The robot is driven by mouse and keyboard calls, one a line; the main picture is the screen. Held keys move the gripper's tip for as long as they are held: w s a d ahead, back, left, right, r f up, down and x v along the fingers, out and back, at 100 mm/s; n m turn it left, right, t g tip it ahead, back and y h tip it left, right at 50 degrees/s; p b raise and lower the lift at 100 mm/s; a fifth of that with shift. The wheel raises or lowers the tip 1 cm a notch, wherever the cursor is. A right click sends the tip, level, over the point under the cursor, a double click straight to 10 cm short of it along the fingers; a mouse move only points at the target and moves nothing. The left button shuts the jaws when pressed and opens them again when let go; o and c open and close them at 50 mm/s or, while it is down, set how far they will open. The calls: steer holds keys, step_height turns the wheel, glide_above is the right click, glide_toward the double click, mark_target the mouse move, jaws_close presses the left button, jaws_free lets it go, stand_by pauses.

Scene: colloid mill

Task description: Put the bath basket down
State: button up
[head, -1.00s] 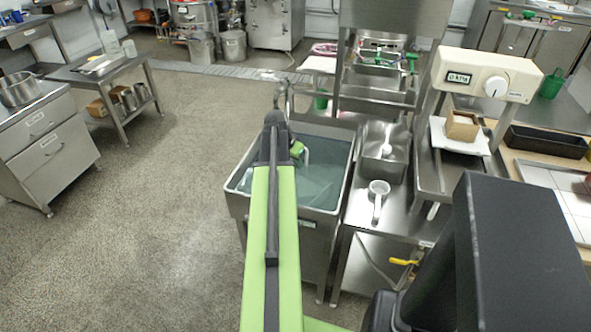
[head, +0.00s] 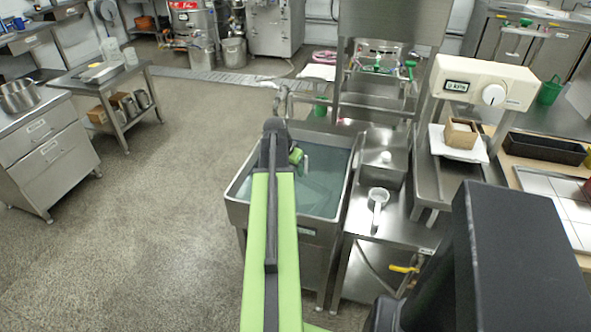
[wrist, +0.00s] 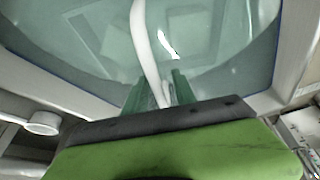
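My gripper (wrist: 160,88) has its green fingers on both sides of a white curved rod (wrist: 147,40), which looks like the bath basket's handle, and appears shut on it. In the head view my gripper (head: 298,158) is over the steel water bath (head: 352,180), partly hidden by my arm, with a short pale piece of the handle (head: 307,166) beside it. The wrist view shows the rod running up over the greenish water (wrist: 225,50). A faint square outline (wrist: 190,30) lies in the water; whether it is the basket or the bath's bottom I cannot tell.
A white ladle (head: 378,197) lies on the steel bench right of the bath, by a steel pan (head: 384,142). The floor (head: 150,220) at left is clear.

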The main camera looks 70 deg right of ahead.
steer(key=p+v, duration=1)
steer(key=v, duration=0.1)
steer(key=shift+r, duration=0.25)
steer(key=shift+f, duration=0.1)
steer(key=shift+w+a, duration=0.1)
steer(key=w+a+f+n+t+y, duration=0.15)
steer(key=w+a+n, duration=0.85)
steer(key=w+a, duration=1.6)
steer(key=w+a+n+y, duration=0.1)
steer(key=a+n, duration=0.5)
steer(key=a, duration=1.2)
steer(key=w+a+n+y, duration=0.1)
steer(key=w+a+n, duration=0.2)
steer(key=a, duration=1.6)
steer(key=r+n+p, duration=0.1)
steer(key=n, duration=0.1)
steer(key=shift+a+n+y, duration=0.2)
steer(key=shift+n+y, duration=0.15)
steer(key=shift+n, duration=0.05)
